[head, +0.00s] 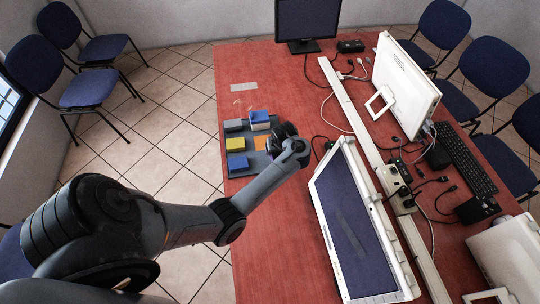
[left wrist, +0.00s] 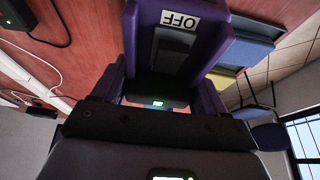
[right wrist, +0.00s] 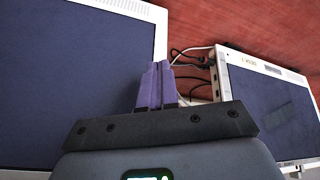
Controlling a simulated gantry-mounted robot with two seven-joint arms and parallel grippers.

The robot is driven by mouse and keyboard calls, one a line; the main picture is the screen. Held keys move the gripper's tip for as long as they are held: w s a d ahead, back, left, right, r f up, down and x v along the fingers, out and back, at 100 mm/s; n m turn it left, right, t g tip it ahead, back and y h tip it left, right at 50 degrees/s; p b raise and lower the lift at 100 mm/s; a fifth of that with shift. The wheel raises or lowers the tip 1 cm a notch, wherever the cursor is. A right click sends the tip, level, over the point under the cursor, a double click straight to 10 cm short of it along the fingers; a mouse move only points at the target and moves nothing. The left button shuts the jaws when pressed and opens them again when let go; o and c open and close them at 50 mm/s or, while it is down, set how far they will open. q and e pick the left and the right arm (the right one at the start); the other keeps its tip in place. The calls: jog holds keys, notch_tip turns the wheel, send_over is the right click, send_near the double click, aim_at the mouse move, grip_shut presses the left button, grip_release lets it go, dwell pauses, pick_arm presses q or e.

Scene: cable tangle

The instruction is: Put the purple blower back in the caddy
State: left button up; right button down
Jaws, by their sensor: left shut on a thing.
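The caddy (head: 249,147) is a dark grey-blue tray on the red table, holding coloured blocks and a blue-and-white container. I cannot tell whether the blower touches the caddy. My right gripper (right wrist: 158,86) is shut and empty, above the monitors; it is not in the head view.
Right of the caddy lies a white-framed monitor (head: 347,223), with a white cable trunk (head: 367,139) and loose cables beyond. A dark upright monitor (head: 308,20) stands at the far edge. Bare red table lies behind the caddy and in front of it.

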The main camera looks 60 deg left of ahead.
pick_arm(q)
jog(key=a+f, duration=0.1)
jog(key=a+f+b, duration=0.1)
jog(key=a, duration=0.1)
jog(key=a+f+b, duration=0.1)
jog(key=a, duration=0.1)
jog(key=shift+s+a, duration=0.1)
jog(key=shift+s, duration=0.15)
jog(key=shift+f+b, duration=0.95)
jog(key=shift+f, duration=1.1)
jog(key=shift+f, duration=0.1)
jog(key=shift+f, duration=0.15)
jog(key=o, duration=1)
